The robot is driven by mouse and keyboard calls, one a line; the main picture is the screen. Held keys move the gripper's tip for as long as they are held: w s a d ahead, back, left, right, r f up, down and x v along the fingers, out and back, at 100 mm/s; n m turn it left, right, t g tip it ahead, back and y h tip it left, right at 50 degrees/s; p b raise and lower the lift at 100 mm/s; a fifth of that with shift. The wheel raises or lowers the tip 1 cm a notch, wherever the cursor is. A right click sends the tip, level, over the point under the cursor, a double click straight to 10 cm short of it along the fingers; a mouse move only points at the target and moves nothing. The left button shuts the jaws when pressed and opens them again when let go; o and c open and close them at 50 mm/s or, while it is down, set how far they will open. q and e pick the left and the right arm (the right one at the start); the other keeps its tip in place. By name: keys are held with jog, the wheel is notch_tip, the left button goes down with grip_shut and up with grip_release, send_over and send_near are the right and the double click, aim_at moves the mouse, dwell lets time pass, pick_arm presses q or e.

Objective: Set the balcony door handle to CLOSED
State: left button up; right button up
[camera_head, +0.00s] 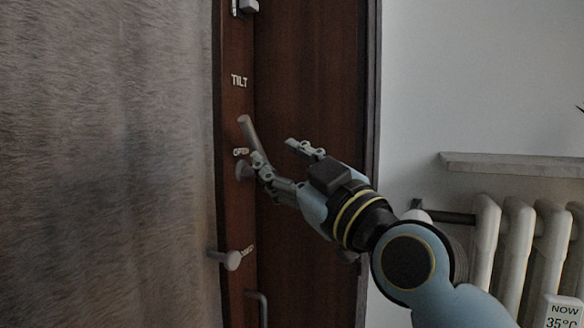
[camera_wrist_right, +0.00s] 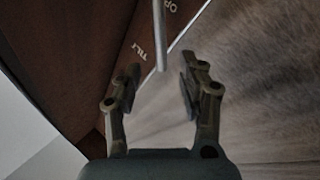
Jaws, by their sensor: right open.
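The grey door handle (camera_head: 249,132) sits on the narrow brown door frame (camera_head: 236,110). It points upward, leaning slightly left, from a round base (camera_head: 243,171). My right gripper (camera_head: 276,152) is open beside the handle, its near finger close to the handle's lower part. In the right wrist view the handle (camera_wrist_right: 159,35) is a thin bar whose end lies between the two open fingertips (camera_wrist_right: 160,80). Whether a finger touches it I cannot tell. A TILT label (camera_head: 239,80) is above the handle. My left gripper is not in view.
A small label (camera_head: 240,152) is beside the handle base. A furry grey curtain (camera_head: 110,160) fills the left. A radiator (camera_head: 515,245) and a shelf ledge (camera_head: 515,164) are at the right.

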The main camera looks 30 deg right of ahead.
jog(key=v, duration=0.2)
jog(key=shift+s+f, duration=0.1)
jog(key=shift+s, duration=0.15)
